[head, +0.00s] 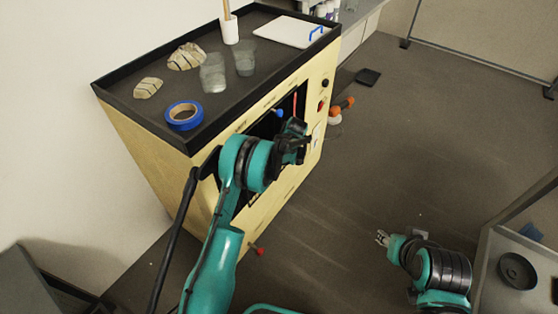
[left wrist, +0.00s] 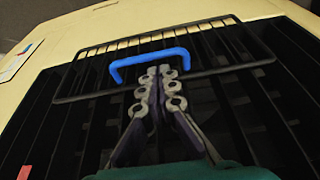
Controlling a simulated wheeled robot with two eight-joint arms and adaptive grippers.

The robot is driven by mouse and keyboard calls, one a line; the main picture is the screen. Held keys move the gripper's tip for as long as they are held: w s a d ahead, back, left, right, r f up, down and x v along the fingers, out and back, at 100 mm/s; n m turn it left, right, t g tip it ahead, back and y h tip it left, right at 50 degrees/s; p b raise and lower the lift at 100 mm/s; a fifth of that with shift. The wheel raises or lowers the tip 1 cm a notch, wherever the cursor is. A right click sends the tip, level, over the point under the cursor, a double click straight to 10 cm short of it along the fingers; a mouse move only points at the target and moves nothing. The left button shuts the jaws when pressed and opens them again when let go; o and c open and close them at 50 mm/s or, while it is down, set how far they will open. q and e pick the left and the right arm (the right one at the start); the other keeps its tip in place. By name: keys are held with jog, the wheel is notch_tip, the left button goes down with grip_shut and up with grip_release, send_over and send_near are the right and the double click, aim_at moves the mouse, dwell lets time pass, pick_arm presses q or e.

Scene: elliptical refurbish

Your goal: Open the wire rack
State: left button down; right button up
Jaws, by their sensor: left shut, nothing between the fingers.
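The wire rack (left wrist: 205,62) is a dark wire grid with a blue handle (left wrist: 150,57) in the left wrist view. It lies in the dark front opening of a pale wooden cabinet (head: 250,205). My left gripper (left wrist: 159,70) is shut and empty, its fingertips close to the underside of the blue handle's bar in the picture. I cannot tell whether they touch it. In the head view the left gripper (head: 306,143) is at the cabinet front, and my arm hides much of the opening. My right gripper (head: 382,238) hangs over the floor, away from the cabinet, its jaws unclear.
The cabinet's black top tray (head: 225,110) holds blue tape (head: 184,115), clear cups (head: 213,73), stones (head: 186,56) and a white board (head: 290,31). An orange tool (head: 342,108) lies on the floor beyond the cabinet. A grey table (head: 495,270) stands at the right. The floor between is clear.

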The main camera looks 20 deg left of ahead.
pick_arm(q)
jog(key=shift+w+a+f, duration=0.1)
jog(key=shift+a+f, duration=0.1)
jog(key=shift+f, duration=0.4)
pick_arm(e)
jog(key=shift+f, duration=0.2)
pick_arm(q)
jog(key=shift+d, duration=0.15)
